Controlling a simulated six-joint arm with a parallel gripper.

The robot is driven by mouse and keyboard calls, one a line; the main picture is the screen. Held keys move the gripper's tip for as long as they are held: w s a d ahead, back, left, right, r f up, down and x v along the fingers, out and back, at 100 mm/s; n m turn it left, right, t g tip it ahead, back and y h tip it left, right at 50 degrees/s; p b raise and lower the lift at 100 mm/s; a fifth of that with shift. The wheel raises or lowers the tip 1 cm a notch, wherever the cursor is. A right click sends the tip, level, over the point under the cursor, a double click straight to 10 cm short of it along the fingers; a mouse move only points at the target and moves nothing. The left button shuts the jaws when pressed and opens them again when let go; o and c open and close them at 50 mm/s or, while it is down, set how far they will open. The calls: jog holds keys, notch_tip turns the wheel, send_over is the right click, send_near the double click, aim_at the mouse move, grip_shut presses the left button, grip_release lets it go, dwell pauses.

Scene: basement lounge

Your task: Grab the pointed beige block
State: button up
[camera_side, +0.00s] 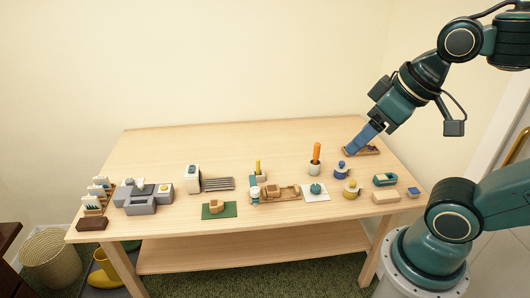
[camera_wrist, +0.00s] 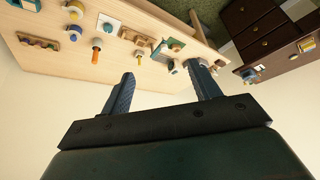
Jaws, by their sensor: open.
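Two beige blocks could be the pointed one, and neither shows a clear point at this size. One beige block (camera_side: 216,206) sits on a dark green mat (camera_side: 231,211) at the front, left of centre. A plain beige block (camera_side: 386,197) lies at the front right. My gripper (camera_side: 354,149) is open and empty, tilted down-left at the back right of the table, well away from both blocks. In the wrist view my gripper (camera_wrist: 159,70) shows two spread fingers with nothing between them.
A brown tray (camera_side: 372,151) with small dark pieces is by my gripper. An orange stick stands in a pale cup (camera_side: 314,169). A wooden tray (camera_side: 287,193), grey blocks (camera_side: 140,207) and a white holder (camera_side: 192,178) stand further left. The back of the table (camera_side: 240,140) is clear.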

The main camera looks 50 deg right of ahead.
jog(key=m+g+y, duration=0.2)
jog(key=m+y, duration=0.1)
jog(key=m, duration=2.4)
send_over(216, 203)
jog(key=s+d, duration=0.2)
jog(key=shift+w+a+f, duration=0.1)
jog(key=shift+a+f, duration=0.05)
jog(key=shift+f, duration=7.85)
jog(key=shift+a+f, duration=0.1)
jog(key=shift+f, duration=7.85)
jog(key=shift+x, duration=2.6)
jog(key=shift+c, duration=0.4)
